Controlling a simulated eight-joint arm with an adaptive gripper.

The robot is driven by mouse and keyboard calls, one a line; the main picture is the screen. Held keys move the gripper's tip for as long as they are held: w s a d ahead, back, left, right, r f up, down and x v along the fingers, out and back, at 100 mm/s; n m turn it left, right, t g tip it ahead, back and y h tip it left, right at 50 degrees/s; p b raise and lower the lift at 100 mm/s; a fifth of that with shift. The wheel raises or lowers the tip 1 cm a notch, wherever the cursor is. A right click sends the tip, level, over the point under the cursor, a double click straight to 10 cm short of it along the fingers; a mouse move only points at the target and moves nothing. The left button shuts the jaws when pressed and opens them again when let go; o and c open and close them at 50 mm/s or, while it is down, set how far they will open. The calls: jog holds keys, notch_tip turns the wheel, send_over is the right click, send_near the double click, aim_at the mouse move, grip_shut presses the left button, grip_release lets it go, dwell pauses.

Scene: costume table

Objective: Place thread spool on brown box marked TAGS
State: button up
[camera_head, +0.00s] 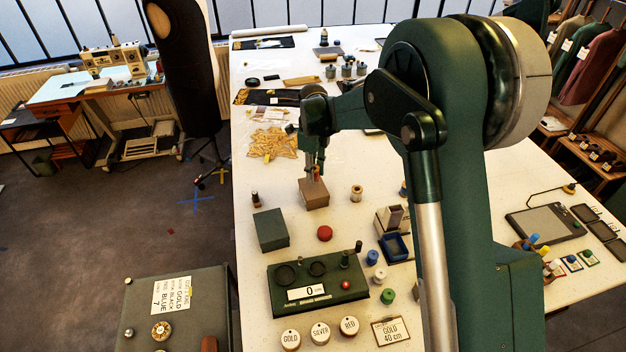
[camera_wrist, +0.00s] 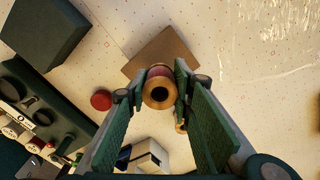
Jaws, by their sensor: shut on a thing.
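My gripper (camera_head: 315,172) is shut on a thread spool, which shows in the wrist view (camera_wrist: 160,89) with a pale wooden end, a dark centre hole and reddish thread. The two green fingers (camera_wrist: 160,84) press it from both sides. The brown box (camera_head: 314,196) stands on the white table, directly below my gripper in the head view. In the wrist view its plain brown top (camera_wrist: 162,50) lies just beyond the spool. I cannot tell whether the spool touches the box. No TAGS marking is legible.
A dark green box (camera_head: 270,229) stands left of the brown box. A red round object (camera_head: 324,233) lies in front, and a wooden spool (camera_head: 356,193) stands to the right. A green device (camera_head: 318,287) with a "0" display is nearer.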

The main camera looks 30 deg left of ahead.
aim_at(313, 187)
jog(key=shift+f, duration=1.85)
jog(key=shift+f, duration=0.2)
jog(key=o, duration=0.9)
jog(key=shift+r, duration=0.1)
jog(key=shift+r, duration=0.1)
notch_tip(313, 187, up, 12)
jog(key=shift+r+b, duration=0.1)
jog(key=shift+b, duration=0.2)
